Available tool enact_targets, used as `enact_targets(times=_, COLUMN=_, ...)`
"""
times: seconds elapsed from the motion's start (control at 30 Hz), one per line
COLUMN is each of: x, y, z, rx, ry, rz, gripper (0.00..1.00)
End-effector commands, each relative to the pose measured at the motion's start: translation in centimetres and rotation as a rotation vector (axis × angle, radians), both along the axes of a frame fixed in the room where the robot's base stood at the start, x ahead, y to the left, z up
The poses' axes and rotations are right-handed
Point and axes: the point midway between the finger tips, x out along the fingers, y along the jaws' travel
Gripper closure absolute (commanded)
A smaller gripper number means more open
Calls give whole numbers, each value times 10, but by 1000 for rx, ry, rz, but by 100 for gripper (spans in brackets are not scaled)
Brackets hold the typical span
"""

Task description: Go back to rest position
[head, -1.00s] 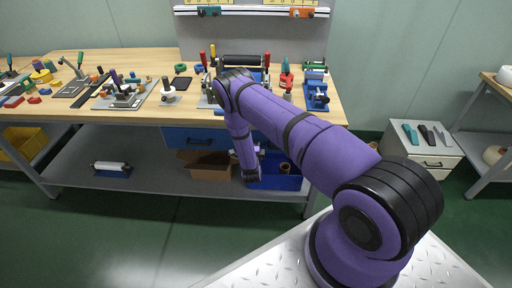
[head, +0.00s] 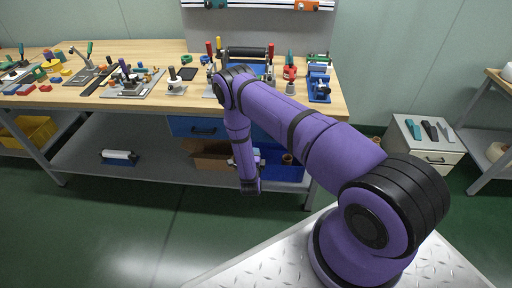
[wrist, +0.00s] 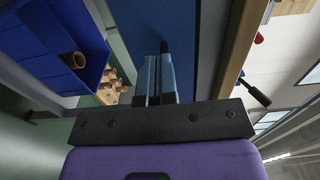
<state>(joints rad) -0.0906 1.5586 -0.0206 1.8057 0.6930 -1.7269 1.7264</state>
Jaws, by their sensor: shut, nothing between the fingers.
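My purple arm reaches out from the base over the floor in front of the workbench (head: 140,100). Its forearm hangs down before the bench's front edge. In the wrist view my gripper (wrist: 163,62) shows two slim fingers side by side, shut and with nothing between them. The felt tube cannot be told for sure.
The bench top holds clamps, tools and small parts. A blue drawer (head: 195,127) sits under the bench top. A blue bin (head: 283,170) and a cardboard box (head: 210,160) are on the lower shelf (head: 140,175). A small cabinet (head: 425,150) stands at the right. The green floor in front is open.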

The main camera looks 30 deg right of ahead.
Motion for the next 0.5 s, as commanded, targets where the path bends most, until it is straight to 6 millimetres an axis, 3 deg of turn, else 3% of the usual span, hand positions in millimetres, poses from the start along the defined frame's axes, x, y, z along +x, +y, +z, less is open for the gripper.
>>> enact_targets(times=0.3, x=-10, y=7, z=0, rx=0, ry=0, rz=0, gripper=100)
enact_targets(times=0.5, x=11, y=9, z=23, rx=9, ry=34, rz=6, gripper=100)
